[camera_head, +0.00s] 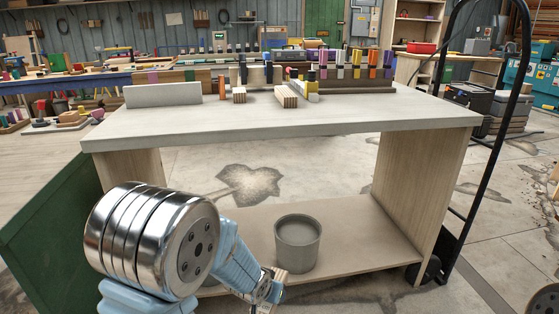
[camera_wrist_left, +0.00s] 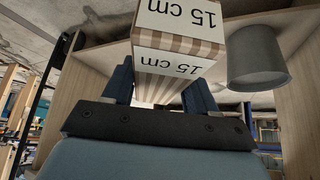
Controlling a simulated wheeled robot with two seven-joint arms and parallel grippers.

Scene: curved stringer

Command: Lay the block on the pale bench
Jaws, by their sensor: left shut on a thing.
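The block (camera_wrist_left: 178,28) fills the upper middle of the left wrist view. It is striped light and dark brown, with white faces marked "15 cm". My left gripper (camera_wrist_left: 160,78) is shut on it, with a dark blue finger on each side. In the head view my left gripper (camera_head: 270,288) is low in front of the bench, below its top. Only small parts of the block show there. The pale bench (camera_head: 330,120) has a light top with a wide bare front. My right gripper is not in view.
A grey pot (camera_head: 298,243) stands on the bench's lower shelf (camera_head: 365,232), beyond my left gripper. A pale upright panel (camera_head: 163,94), striped blocks (camera_head: 287,96) and a row of coloured pieces stand along the bench's back. A black hand truck (camera_head: 487,150) stands at the right.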

